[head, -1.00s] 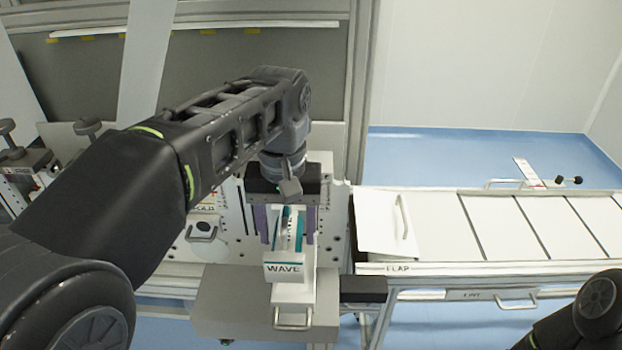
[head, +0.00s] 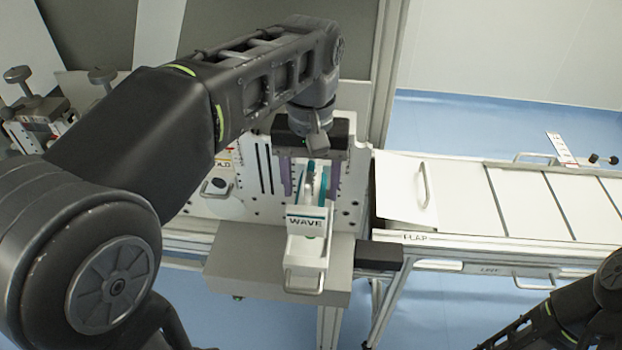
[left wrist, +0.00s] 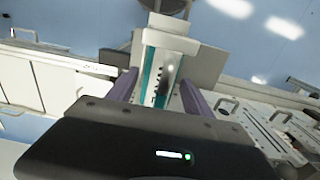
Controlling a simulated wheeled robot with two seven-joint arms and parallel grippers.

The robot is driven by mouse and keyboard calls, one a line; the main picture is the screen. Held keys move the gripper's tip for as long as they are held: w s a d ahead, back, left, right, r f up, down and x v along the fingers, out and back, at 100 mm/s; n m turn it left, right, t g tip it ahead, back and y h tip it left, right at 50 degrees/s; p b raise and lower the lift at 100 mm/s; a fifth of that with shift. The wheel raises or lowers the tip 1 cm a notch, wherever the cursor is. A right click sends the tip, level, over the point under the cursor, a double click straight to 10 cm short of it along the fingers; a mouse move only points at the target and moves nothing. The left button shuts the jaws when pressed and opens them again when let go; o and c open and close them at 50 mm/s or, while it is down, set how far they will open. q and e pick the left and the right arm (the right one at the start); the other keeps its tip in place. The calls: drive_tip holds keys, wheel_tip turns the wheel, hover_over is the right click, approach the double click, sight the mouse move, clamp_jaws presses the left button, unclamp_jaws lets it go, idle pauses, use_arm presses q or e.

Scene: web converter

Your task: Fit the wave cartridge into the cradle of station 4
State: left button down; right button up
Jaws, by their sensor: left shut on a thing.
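The wave cartridge (head: 306,222) is a pale block with teal sides and a front plate reading WAVE. My left gripper (head: 312,182) points down from its wrist, with purple fingers on either side of the cartridge, shut on it. In the left wrist view the cartridge (left wrist: 160,72) shows its teal stripes between the two fingers (left wrist: 160,92). A white tray with a front handle (head: 305,256), possibly the cradle, lies directly below and in front of the cartridge. I cannot tell whether they touch. No station number is readable. My right gripper is out of view.
A grey block (head: 225,265) lies around the tray, with a dark bar (head: 379,256) at its right. An upright white plate with slots (head: 356,190) stands behind. A white conveyor (head: 520,210) with a flap (head: 405,190) runs right. Clamp knobs (head: 18,75) stand at left.

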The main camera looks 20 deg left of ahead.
use_arm(q)
drive_tip(key=shift+f+b, duration=1.1)
drive_tip(key=shift+f, duration=1.05)
drive_tip(key=shift+p, duration=0.9)
drive_tip(key=shift+p, duration=0.35)
drive_tip(key=shift+f+b, duration=0.55)
drive_tip(key=shift+f, duration=1.25)
drive_tip(key=shift+c, duration=1.6)
unclamp_jaws()
